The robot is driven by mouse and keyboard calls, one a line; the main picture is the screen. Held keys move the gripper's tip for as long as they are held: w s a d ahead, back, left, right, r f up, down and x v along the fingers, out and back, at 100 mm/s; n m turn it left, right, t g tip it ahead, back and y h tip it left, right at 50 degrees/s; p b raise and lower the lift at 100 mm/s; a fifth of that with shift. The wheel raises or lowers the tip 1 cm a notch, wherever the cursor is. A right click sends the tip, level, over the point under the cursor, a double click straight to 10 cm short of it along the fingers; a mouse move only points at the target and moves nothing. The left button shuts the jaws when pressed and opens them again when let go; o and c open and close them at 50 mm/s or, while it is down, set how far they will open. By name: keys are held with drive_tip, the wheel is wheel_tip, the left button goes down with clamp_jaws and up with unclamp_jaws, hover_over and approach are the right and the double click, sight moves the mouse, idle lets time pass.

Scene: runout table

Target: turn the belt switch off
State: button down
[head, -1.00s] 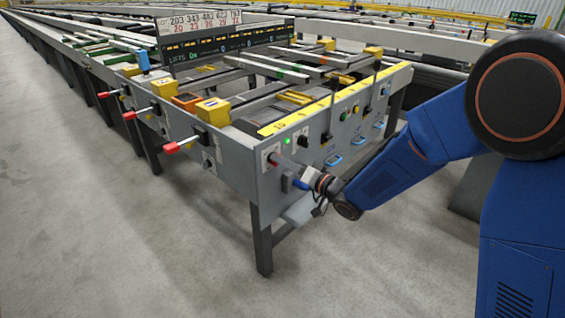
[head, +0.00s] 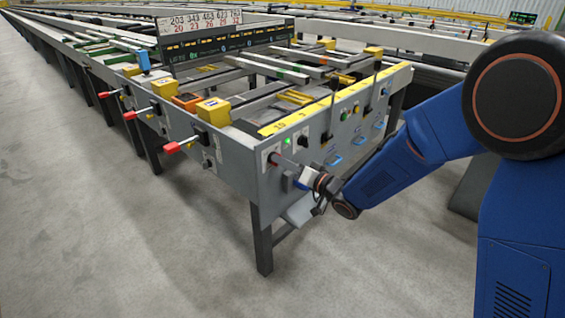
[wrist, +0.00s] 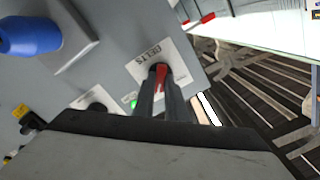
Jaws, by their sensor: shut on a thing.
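The belt switch (wrist: 161,74) is a red handle on a white plate lettered BELTS (wrist: 141,62), on the grey end panel of the table. In the wrist view the two dark fingers of my gripper (wrist: 161,92) are shut on the red handle, one on each side. In the head view my gripper (head: 290,168) reaches the white plate (head: 267,156) near the panel's left corner. The fingers hide much of the handle. A green lamp (head: 287,141) beside the switch is lit, and it also shows in the wrist view (wrist: 134,103).
Black and yellow controls (head: 344,115) and blue handles (head: 333,161) line the panel to the right. Red-tipped levers (head: 172,148) stick out on the table's left side. A blue knob (wrist: 30,36) shows in the wrist view. The floor at left is clear.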

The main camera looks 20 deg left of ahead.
drive_tip(key=shift+s+a+n, duration=0.1)
drive_tip(key=shift+s+n, duration=0.05)
drive_tip(key=shift+n, duration=4.1)
drive_tip(key=shift+s+n, duration=0.1)
drive_tip(key=shift+n, duration=4.15)
drive_tip(key=c, duration=1.8)
unclamp_jaws()
drive_tip(key=v, duration=1.7)
drive_tip(key=shift+s+d+f, duration=0.1)
drive_tip(key=shift+d, duration=0.15)
